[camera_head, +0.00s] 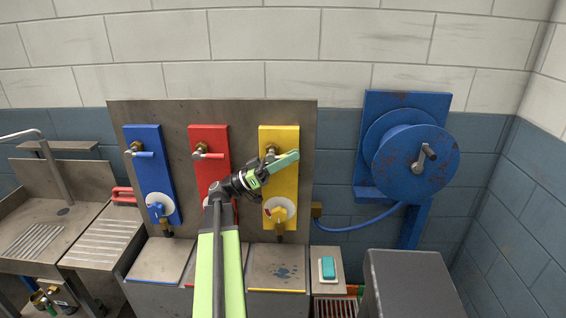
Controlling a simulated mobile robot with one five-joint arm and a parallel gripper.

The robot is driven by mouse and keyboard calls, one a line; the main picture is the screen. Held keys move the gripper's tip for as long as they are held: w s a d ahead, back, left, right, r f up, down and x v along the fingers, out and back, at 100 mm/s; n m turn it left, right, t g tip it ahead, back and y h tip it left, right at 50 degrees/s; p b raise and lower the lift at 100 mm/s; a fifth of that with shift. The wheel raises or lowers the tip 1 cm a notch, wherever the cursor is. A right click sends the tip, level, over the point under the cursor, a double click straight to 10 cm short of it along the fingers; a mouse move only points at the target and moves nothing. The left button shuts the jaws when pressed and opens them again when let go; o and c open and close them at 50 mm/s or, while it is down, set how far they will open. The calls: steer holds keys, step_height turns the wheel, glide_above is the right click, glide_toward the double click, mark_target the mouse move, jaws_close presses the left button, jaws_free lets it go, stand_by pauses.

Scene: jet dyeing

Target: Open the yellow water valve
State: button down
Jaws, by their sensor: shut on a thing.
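The yellow panel (279,189) is on the right of three coloured panels on a metal backboard. Its upper valve (270,151) shows as a small metal body. My gripper (292,158) lies across the upper part of this panel and is shut on this valve's handle, which its green fingers mostly hide. The handle's exact angle cannot be told. Lower on the same panel is a yellow fitting (279,213) with a round pale plate behind it and a brass outlet, apart from my gripper.
The blue panel (151,180) and red panel (208,145) have similar valves, with handles pointing right. A sink (60,215) is at left.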

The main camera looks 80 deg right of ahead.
steer(key=c, duration=1.4)
jaws_free()
steer(key=shift+w, duration=0.15)
steer(key=shift+o, duration=0.3)
steer(key=b+v, duration=0.8)
steer(key=v, duration=0.9)
steer(key=shift+f, duration=0.1)
